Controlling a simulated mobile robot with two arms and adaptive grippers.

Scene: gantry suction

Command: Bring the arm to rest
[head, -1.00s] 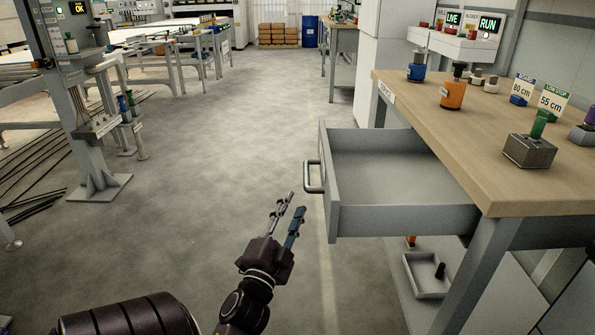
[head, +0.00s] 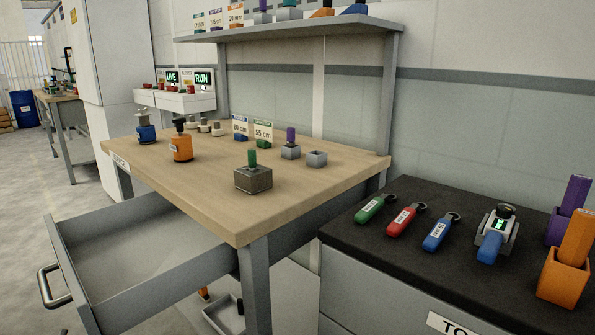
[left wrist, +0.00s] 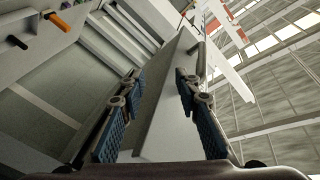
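In the left wrist view my left gripper (left wrist: 162,112) is open, its two blue-padded fingers apart with nothing held between them. Beyond the fingers is the pale front of the open drawer, with its handle (left wrist: 201,62) clear of them. In the head view the drawer (head: 165,288) stands pulled out under the wooden workbench (head: 205,200), and its handle (head: 50,287) is free. My right gripper is in neither view.
The workbench bears an orange bottle (head: 180,147), a blue one (head: 146,133) and a metal block with a green knob (head: 253,179). A dark-topped cabinet (head: 400,255) with coloured tags stands at right. Floor (head: 30,170) is clear at left.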

